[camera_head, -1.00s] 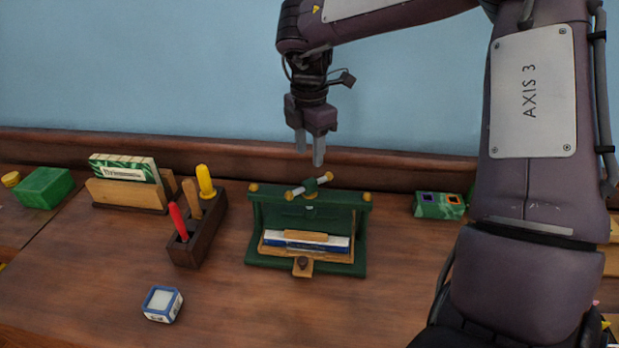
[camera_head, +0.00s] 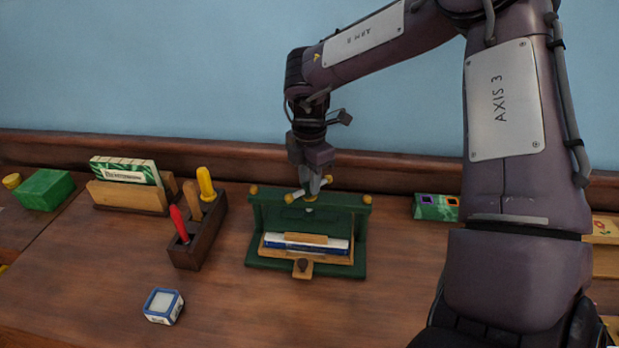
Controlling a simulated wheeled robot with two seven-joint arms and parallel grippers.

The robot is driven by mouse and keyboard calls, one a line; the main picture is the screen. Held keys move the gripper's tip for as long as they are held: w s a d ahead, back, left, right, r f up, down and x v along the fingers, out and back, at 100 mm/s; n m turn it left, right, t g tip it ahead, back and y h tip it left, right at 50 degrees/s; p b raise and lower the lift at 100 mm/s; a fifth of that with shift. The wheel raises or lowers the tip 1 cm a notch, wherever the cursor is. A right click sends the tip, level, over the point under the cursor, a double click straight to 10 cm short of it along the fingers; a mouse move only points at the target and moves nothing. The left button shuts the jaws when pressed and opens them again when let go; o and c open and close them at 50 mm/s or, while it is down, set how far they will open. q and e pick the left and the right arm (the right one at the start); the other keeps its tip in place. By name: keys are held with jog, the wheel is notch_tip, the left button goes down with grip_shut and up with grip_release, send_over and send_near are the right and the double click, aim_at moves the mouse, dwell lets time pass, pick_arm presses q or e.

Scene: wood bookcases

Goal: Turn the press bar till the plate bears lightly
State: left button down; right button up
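The green press (camera_head: 256,225) stands on the desk with a blue and white book (camera_head: 340,246) inside it. A light wooden piece (camera_head: 305,238) lies on the book; I cannot tell whether the plate bears on it. The press bar (camera_head: 327,180) crosses the top at a slant, its right end farther back. My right gripper (camera_head: 311,187) points down at the bar's middle and hides much of it. Its fingertips are at the hub, but whether they are closed on it is unclear. My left gripper is not in view.
A dark tool holder (camera_head: 187,254) with upright handles stands left of the press. Beyond it are a wooden letter rack (camera_head: 127,195) and a green box (camera_head: 44,189). A patterned green box (camera_head: 436,207) is right, partly hidden by my arm.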

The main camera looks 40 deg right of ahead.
grip_shut()
jog(key=m+b, duration=0.2)
jog(key=b, duration=0.1)
jog(key=shift+w+f, duration=0.1)
jog(key=shift+f, duration=0.2)
jog(key=shift+r+m+b, duration=0.2)
jog(key=shift+m+b, duration=0.2)
jog(key=shift+m, duration=0.4)
jog(key=shift+r, duration=0.15)
jog(key=shift+o, duration=2.1)
grip_release()
notch_tip(320, 180, up, 8)
jog(key=shift+f, duration=0.15)
